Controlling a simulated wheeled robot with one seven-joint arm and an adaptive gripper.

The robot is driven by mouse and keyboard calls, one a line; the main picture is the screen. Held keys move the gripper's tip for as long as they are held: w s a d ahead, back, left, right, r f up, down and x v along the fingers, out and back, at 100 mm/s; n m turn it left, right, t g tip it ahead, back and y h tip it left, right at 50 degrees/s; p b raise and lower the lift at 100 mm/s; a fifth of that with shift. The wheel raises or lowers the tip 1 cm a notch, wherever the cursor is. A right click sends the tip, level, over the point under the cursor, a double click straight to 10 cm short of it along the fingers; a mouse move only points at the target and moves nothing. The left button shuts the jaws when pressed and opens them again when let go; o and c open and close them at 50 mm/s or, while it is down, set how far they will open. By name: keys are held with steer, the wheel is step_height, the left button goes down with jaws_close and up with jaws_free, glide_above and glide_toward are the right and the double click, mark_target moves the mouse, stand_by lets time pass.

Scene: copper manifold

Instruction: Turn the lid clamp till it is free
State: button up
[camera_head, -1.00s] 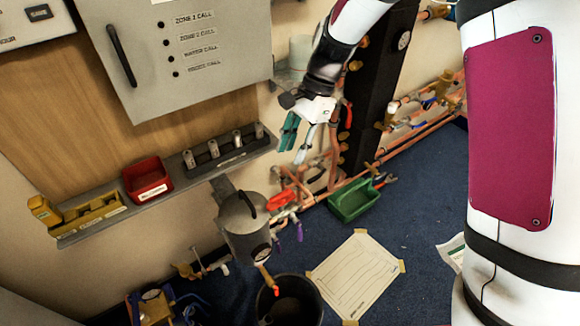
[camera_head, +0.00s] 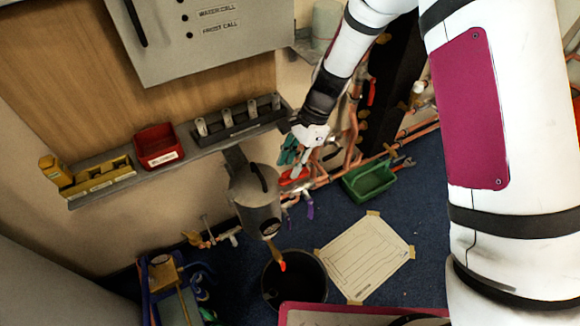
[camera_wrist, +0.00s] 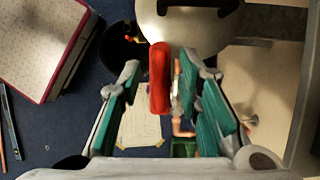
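The grey canister (camera_head: 257,205) hangs by the wall shelf, with a black handle on its lid; its pale lid (camera_wrist: 195,25) fills the top of the wrist view. A red lever (camera_head: 293,176), which looks like the lid clamp, sits at the canister's right side. In the wrist view the red lever (camera_wrist: 160,78) stands upright in the picture between my fingers. My gripper (camera_head: 297,157) is open, its teal pads apart on either side of the lever in the wrist view (camera_wrist: 160,68). No contact shows, and I cannot tell how deep the lever is between the pads.
A black bucket (camera_head: 316,285) stands below the canister's spout. A taped paper sheet (camera_head: 368,256) and a green tray (camera_head: 351,185) lie on the blue floor. The shelf (camera_head: 106,192) with a red bin (camera_head: 158,146) runs along the wall. Copper pipes (camera_head: 410,134) are behind my gripper.

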steer(key=shift+x, duration=0.9)
steer(key=shift+c, duration=0.2)
jaws_close()
